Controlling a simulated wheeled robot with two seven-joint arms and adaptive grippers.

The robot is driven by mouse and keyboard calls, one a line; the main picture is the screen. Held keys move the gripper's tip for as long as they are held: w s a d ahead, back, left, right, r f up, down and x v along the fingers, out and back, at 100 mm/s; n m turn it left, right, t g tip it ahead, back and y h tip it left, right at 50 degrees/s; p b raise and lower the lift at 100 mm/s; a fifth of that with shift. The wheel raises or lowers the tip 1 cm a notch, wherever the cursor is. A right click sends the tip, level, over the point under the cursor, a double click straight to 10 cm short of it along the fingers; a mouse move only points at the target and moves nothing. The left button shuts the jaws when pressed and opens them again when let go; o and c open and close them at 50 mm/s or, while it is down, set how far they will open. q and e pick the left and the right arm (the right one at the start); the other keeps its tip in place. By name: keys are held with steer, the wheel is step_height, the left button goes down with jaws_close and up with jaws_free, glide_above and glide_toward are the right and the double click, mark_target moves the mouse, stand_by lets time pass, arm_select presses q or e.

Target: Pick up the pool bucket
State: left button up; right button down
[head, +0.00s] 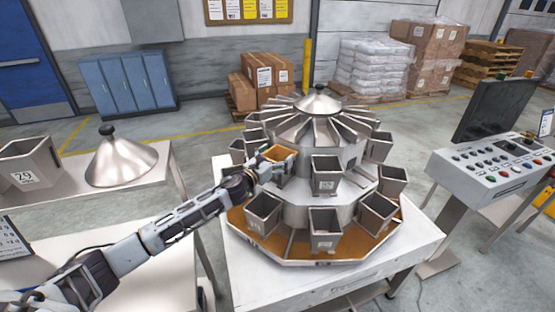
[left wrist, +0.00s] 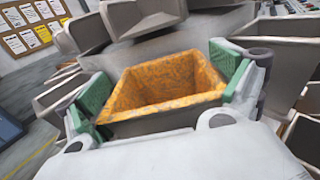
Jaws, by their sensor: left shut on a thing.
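The pool bucket (head: 277,154) is a square metal bucket with an orange-coated inside, at the upper left of the weigher's body in the head view. In the left wrist view the bucket (left wrist: 165,88) fills the middle, its mouth facing up and slightly tilted. My left gripper (head: 262,166) reaches it from the left, and its green-padded fingers (left wrist: 165,95) are shut on two opposite sides of the bucket. Whether the bucket still touches the weigher cannot be told. My right gripper is not in view.
The round multihead weigher (head: 318,205) carries several plain grey buckets close around. A side bench (head: 160,160) at left holds a cone lid (head: 121,162) and a bucket marked 29 (head: 30,165). A control console (head: 490,160) stands at right.

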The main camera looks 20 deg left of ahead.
arm_select(q)
steer(key=shift+r, duration=0.3)
steer(key=r+b+v, duration=0.1)
steer(key=b+v, duration=0.4)
steer(key=v, duration=1.2)
steer(key=shift+s, duration=0.35)
stand_by(0.3)
steer(key=shift+s+a+r, duration=0.1)
steer(key=shift+a, duration=0.05)
stand_by(0.7)
steer(key=shift+a, duration=0.15)
